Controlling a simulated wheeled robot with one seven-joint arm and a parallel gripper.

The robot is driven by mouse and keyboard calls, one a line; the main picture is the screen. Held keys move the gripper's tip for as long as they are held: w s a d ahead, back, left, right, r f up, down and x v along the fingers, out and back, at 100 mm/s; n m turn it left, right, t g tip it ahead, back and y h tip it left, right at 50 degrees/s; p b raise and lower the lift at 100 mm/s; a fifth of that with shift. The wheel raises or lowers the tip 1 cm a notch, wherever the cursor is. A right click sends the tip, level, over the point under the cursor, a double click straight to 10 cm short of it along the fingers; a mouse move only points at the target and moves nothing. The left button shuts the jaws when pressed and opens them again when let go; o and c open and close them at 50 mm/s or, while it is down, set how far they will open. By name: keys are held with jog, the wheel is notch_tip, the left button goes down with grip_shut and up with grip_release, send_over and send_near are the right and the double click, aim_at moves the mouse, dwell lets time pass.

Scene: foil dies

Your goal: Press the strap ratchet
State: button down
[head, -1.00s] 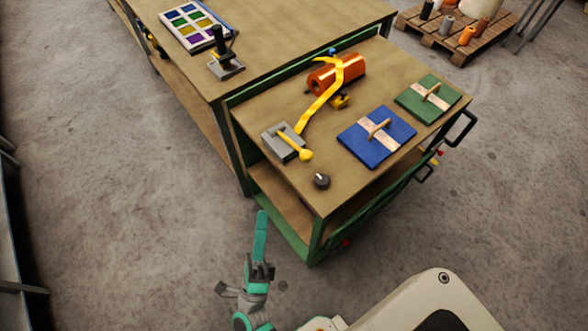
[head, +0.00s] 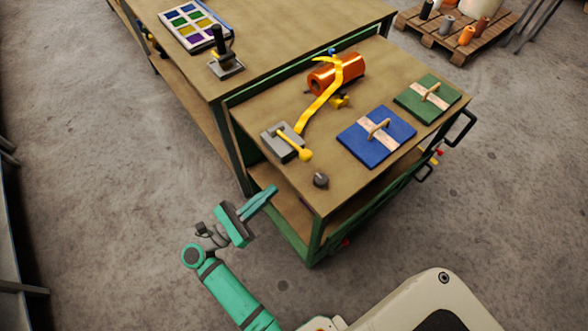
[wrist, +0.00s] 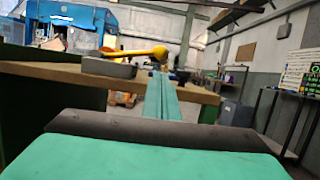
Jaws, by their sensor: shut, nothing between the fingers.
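The strap ratchet is a grey block (head: 286,143) with a yellow lever ending in a yellow knob (head: 305,154), at the near left of the cart top. A yellow strap (head: 318,108) runs from it over a copper-coloured roll (head: 337,74). My gripper (head: 273,190) is shut and empty, just off the cart's near left edge, apart from the ratchet and pointing toward the cart. In the wrist view the gripper's fingers (wrist: 161,95) point ahead, and the ratchet's grey block (wrist: 108,67) and yellow lever (wrist: 135,54) show on the table edge left of them.
A dark knob (head: 321,180) stands near the cart's front corner. A blue plate (head: 362,148) and a green plate (head: 415,108), both with handles, lie to the right. A longer bench (head: 290,40) with a lever device (head: 224,64) adjoins behind. The cart edge (head: 275,178) is close to my gripper.

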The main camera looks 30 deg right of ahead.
aim_at(293, 177)
jog(key=x, duration=0.9)
jog(key=shift+w+d+r, duration=0.15)
jog(key=shift+w+d, duration=0.05)
jog(key=shift+d, duration=0.15)
